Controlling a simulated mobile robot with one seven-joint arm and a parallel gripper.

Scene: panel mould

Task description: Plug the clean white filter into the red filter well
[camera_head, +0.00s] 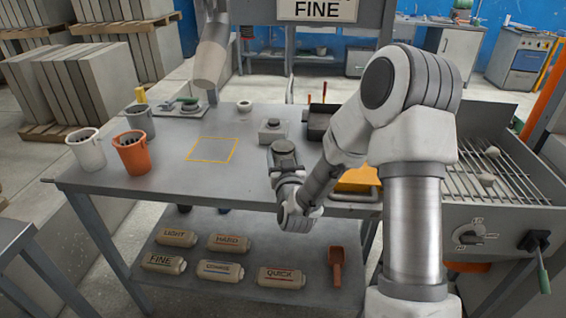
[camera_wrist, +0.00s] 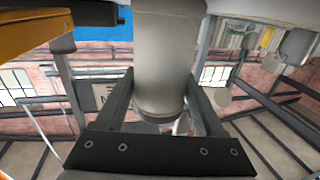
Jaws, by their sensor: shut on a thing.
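My gripper (camera_wrist: 165,100) is shut on a pale grey-white cylinder (camera_wrist: 165,50) that fills the middle of the wrist view, with one finger on each side. The cylinder looks like the white filter; I cannot tell how clean it is. In the head view my gripper end (camera_head: 284,155) is at the front of the grey table (camera_head: 215,170), beside a small grey box with a round top (camera_head: 273,130). The held cylinder does not show clearly there. I cannot make out a red filter well in either view.
A white bucket (camera_head: 88,153), an orange bucket (camera_head: 130,156) and a grey bucket (camera_head: 142,120) stand at the table's left. A yellow outlined square (camera_head: 212,149) is bare. A pale spout (camera_head: 211,62) hangs above the back. A grated bench (camera_head: 490,175) stands at the right.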

